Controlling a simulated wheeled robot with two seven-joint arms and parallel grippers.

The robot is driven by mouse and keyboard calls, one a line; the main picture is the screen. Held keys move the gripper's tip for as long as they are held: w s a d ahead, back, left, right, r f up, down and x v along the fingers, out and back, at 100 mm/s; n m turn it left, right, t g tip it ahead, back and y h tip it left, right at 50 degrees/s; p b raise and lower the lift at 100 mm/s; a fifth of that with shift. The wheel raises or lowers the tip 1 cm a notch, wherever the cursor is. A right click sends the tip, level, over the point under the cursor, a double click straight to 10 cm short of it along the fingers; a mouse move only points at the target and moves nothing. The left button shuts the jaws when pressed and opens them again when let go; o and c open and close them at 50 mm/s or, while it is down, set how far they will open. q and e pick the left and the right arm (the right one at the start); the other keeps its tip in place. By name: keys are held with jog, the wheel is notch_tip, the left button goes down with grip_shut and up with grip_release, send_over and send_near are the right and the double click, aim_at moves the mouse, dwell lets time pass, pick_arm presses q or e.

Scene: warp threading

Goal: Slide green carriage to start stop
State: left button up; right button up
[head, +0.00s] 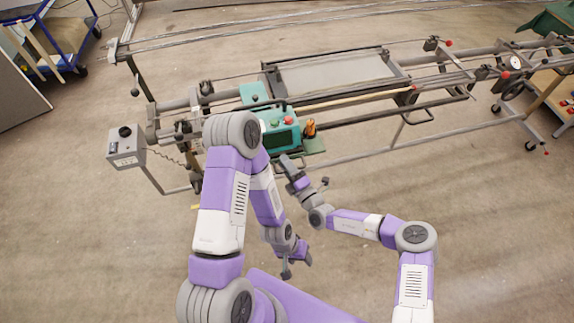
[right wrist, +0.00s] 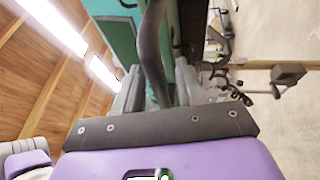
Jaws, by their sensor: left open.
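The green carriage (head: 281,138) sits on the rails of the long metal frame, left of its middle, with coloured buttons on top. My upper left arm partly hides its left side. In the right wrist view, green panels (right wrist: 118,38) show behind the fingers. My right gripper (head: 286,160) is just below the carriage in the head view. In its wrist view, its parted fingers (right wrist: 159,88) have a dark curved bar (right wrist: 151,45) between them; firm contact is not clear. My left gripper (head: 287,272) hangs open and empty, lower down, away from the frame. I cannot pick out the start stop.
The long metal frame (head: 375,154) with rails runs across the floor. A grey control box (head: 126,146) stands at its left end. An orange-brown cylinder (head: 310,128) is right beside the carriage. A blue cart (head: 62,40) is at far left. The floor in front is clear.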

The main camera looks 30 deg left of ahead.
jog(key=p+v, duration=0.1)
jog(key=v, duration=0.6)
jog(key=shift+s+d, duration=0.2)
jog(key=shift+d, duration=0.05)
dwell(0.5)
